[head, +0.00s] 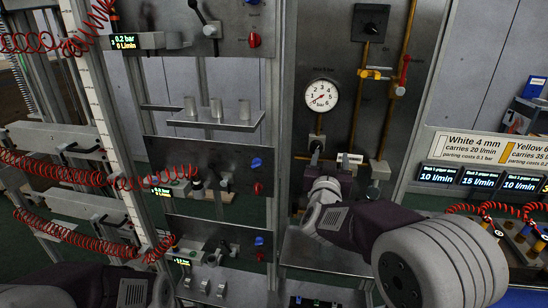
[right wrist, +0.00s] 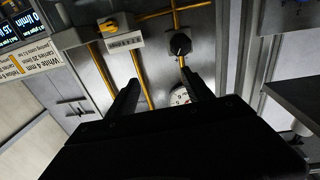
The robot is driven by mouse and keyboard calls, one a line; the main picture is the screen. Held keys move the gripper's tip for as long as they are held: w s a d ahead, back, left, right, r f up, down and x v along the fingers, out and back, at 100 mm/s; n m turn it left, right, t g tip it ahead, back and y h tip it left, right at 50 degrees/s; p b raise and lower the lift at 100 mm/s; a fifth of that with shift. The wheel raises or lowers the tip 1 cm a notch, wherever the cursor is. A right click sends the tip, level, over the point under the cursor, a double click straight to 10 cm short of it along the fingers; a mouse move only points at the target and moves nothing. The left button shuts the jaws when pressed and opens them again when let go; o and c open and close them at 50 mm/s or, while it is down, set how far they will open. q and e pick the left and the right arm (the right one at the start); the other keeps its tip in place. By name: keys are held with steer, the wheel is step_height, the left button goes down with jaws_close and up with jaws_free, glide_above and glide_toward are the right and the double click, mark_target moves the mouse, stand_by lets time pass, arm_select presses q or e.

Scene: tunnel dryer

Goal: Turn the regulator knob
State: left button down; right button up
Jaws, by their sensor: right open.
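In the right wrist view, which shows the panel upside down, a black round knob (right wrist: 180,45) sits on a yellow pipe, next to the pressure gauge (right wrist: 182,97). The gauge (head: 321,95) shows in the head view as a white dial marked in bar. My right gripper (right wrist: 160,82) is open and empty, with its two dark fingers pointing at the panel. The knob lies past the fingertips, nearer the right finger, with no contact visible. My left gripper is out of view.
A yellow valve handle (head: 374,73) and a red lever (head: 404,70) sit right of the gauge. Red coiled hoses (head: 60,172) hang left. A metal shelf (head: 215,120) holds small cylinders. Flow displays (head: 480,178) stand right.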

steer(key=y, duration=0.1)
glide_toward(314, 148)
steer(key=shift+n, duration=0.4)
steer(key=p+x, duration=0.2)
steer(key=x, duration=0.5)
steer(key=shift+d+p, duration=0.1)
steer(key=shift+p, duration=0.2)
steer(key=w, duration=0.1)
steer(key=w+d, duration=0.1)
steer(key=shift+w+d+f+p, duration=0.3)
steer(key=shift+w+f, duration=0.05)
steer(key=shift+f, duration=0.05)
steer(key=shift+d, duration=0.15)
steer(key=shift+s, duration=0.15)
steer(key=shift+s+a+r, duration=0.1)
steer(key=shift+a+r, duration=0.05)
steer(key=shift+a, duration=0.2)
steer(key=shift+c, duration=1.4)
steer(key=shift+a, duration=0.1)
steer(key=c, duration=0.6)
jaws_close()
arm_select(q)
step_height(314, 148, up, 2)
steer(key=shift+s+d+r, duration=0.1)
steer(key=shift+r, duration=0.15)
